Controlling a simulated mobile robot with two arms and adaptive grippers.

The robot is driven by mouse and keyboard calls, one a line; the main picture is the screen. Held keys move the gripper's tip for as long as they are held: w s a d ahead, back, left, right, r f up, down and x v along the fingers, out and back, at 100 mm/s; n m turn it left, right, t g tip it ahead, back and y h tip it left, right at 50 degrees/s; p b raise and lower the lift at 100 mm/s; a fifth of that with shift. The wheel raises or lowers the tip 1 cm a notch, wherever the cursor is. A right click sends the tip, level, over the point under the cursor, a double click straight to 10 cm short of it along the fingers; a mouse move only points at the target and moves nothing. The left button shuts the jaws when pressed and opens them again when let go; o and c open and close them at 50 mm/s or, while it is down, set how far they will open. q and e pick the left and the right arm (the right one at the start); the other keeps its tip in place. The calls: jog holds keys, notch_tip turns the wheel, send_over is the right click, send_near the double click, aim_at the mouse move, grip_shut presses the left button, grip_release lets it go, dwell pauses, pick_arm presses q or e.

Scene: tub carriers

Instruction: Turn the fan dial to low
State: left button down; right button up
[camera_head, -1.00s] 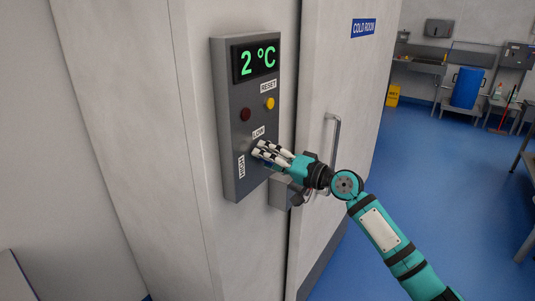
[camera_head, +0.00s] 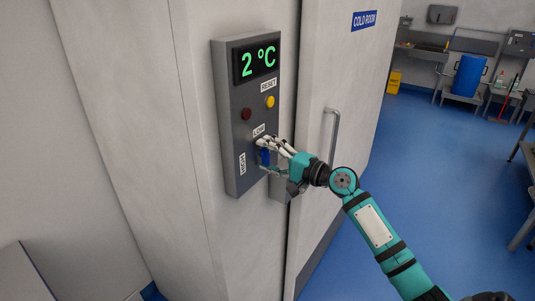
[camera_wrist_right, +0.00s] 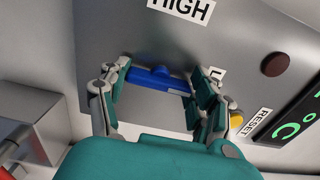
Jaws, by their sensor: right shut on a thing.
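The blue fan dial (camera_head: 264,157) is on the grey control panel (camera_head: 236,113), below the LOW label (camera_head: 259,131) and right of the HIGH label (camera_head: 242,163). My right gripper (camera_head: 265,158) is shut on the dial, with its fingers above and below it. In the right wrist view the blue bar of the dial (camera_wrist_right: 158,79) spans between the two fingertips, and its right end lies near the partly hidden LOW label (camera_wrist_right: 217,75). The HIGH label (camera_wrist_right: 181,9) is at the top there. My left gripper is not in view.
The panel also has a green 2 °C display (camera_head: 258,62), a dark red lamp (camera_head: 246,114) and a yellow RESET button (camera_head: 269,101). Blue floor lies open at the right.

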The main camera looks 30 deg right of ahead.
jog(key=shift+f, duration=0.1)
jog(key=o, duration=1.2)
jog(key=shift+d, duration=0.15)
jog(key=shift+s, duration=0.1)
jog(key=shift+s, duration=0.2)
jog(key=v, duration=1.1)
jog(key=shift+s+d, duration=0.15)
jog(key=shift+s, duration=0.15)
